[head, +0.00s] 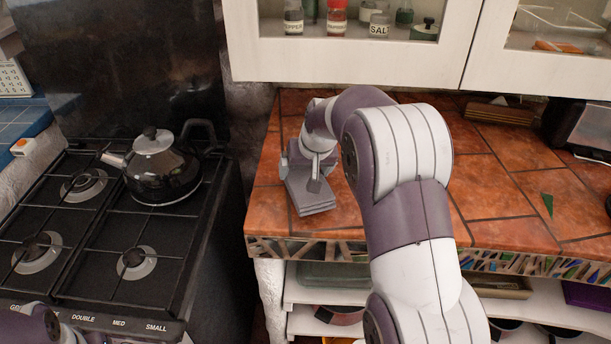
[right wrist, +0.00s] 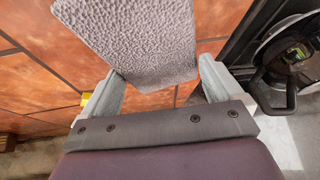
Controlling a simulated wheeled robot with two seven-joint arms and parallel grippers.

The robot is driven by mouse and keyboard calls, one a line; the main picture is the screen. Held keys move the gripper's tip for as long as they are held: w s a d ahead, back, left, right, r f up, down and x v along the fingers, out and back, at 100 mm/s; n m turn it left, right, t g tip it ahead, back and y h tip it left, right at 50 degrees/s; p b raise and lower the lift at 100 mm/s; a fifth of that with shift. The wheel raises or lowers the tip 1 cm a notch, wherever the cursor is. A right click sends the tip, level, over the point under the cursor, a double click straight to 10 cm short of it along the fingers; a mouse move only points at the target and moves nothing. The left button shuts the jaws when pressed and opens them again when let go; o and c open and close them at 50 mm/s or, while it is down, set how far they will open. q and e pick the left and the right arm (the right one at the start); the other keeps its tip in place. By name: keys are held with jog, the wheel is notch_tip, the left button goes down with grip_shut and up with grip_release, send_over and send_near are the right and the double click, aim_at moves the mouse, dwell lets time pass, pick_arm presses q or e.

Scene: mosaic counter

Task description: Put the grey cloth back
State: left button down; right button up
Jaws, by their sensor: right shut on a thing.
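The grey cloth (head: 312,198) is a folded, flat pad at the left front part of the tiled counter (head: 265,215). My right gripper (head: 311,172) points down at its far end and is shut on it. In the right wrist view the cloth (right wrist: 130,40) has a knobbly grey surface and its near end lies between the two fingers (right wrist: 155,88). I cannot tell whether the cloth touches the tiles or is held just above them. My left gripper is not in view.
A black kettle (head: 163,172) stands on the gas stove (head: 95,235), left of the counter across a gap. Cabinets with jars (head: 337,18) hang above. A dark appliance (head: 580,125) stands at the back right. A small green shard (head: 547,204) lies on the right tiles. Open shelves (head: 310,297) hold pans below.

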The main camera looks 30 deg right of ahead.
notch_tip(320, 180, down, 2)
jog(key=shift+f, duration=0.25)
